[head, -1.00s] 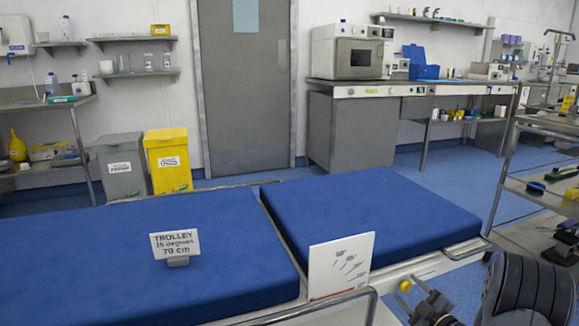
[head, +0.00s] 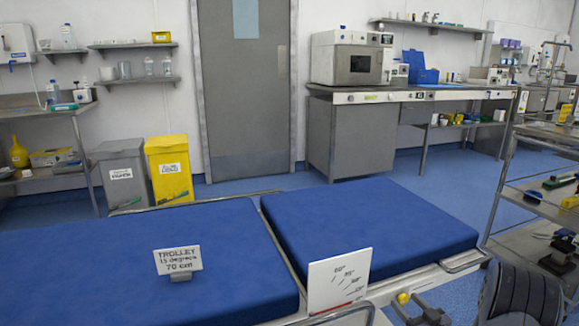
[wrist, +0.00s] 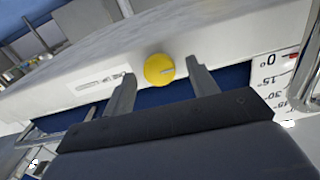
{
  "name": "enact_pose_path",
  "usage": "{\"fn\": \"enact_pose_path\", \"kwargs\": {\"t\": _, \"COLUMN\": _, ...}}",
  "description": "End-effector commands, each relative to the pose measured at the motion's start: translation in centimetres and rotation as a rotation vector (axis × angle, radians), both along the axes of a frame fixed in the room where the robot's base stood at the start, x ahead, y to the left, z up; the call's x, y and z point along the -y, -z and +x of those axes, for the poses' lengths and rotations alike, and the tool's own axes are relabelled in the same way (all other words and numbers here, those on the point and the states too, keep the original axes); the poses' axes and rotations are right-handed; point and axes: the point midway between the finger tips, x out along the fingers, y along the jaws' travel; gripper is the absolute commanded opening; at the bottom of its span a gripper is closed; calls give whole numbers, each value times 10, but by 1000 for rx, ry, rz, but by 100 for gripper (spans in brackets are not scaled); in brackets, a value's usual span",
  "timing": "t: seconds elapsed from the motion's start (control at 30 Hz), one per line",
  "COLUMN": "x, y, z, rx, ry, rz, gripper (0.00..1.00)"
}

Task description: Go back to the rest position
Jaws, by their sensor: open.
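My gripper (head: 422,308) is at the lower right in the head view, by the near side of the blue-topped operating table (head: 372,221). In the wrist view my gripper (wrist: 158,92) is open and empty. Its two fingers point at the table's pale side rail (wrist: 215,45). A yellow knob (wrist: 159,70) on that rail shows between the fingers, and I see no contact with it. The knob also shows in the head view (head: 403,298), just left of and above my gripper.
A white angle scale (head: 338,281) stands on the table's near side, left of my gripper. A metal rail (head: 335,314) runs below it. A shelved trolley (head: 535,195) is at the right.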

Motion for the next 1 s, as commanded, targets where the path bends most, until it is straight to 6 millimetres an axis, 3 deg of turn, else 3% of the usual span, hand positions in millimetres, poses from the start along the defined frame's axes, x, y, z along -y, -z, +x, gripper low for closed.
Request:
{"fn": "enact_pose_path", "kwargs": {"t": 0.73, "x": 2, "y": -2, "z": 0, "rx": -225, "ry": 0, "rz": 622, "gripper": 55}}
{"fn": "enact_pose_path", "kwargs": {"t": 1.0, "x": 12, "y": 1, "z": -27, "rx": -223, "ry": 2, "rz": 613, "gripper": 55}}
